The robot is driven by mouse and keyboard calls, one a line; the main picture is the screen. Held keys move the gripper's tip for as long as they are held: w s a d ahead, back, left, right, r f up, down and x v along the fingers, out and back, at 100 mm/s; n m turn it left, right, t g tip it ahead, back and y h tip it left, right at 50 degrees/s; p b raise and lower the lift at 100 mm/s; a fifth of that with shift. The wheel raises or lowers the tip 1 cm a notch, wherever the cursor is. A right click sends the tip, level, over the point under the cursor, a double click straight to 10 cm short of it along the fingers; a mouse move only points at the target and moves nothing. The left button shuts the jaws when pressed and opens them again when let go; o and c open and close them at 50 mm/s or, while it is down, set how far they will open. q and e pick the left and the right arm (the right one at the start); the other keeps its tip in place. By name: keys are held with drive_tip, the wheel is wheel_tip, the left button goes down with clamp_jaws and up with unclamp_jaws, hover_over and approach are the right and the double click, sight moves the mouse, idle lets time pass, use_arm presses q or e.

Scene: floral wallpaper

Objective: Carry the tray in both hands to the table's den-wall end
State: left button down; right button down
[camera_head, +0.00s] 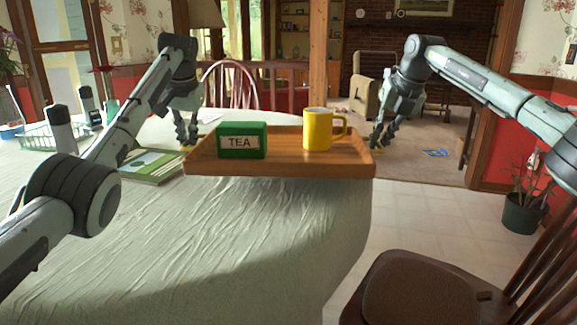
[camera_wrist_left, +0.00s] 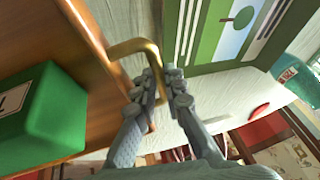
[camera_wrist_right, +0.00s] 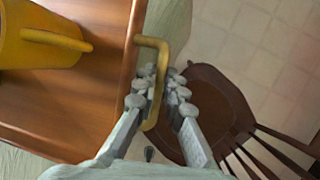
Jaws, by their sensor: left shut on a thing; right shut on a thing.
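The brown wooden tray (camera_head: 290,168) is level near the table's right edge in the head view. It carries a green tea box (camera_head: 256,141) at left and a yellow mug (camera_head: 317,131) at right, both upright. My left gripper (camera_head: 187,142) is shut on the tray's left brass handle (camera_wrist_left: 128,46). My right gripper (camera_head: 379,142) is shut on the right brass handle (camera_wrist_right: 152,42). The tray's front rim hides what is under it, so I cannot tell if it touches the cloth.
A green book (camera_head: 150,167) lies on the table (camera_head: 230,235) left of the tray. A wire basket (camera_head: 52,137) stands at far left. A dark chair (camera_head: 415,290) stands at the right front. The front of the tablecloth is clear.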

use_arm(q)
drive_tip(key=shift+a, duration=0.1)
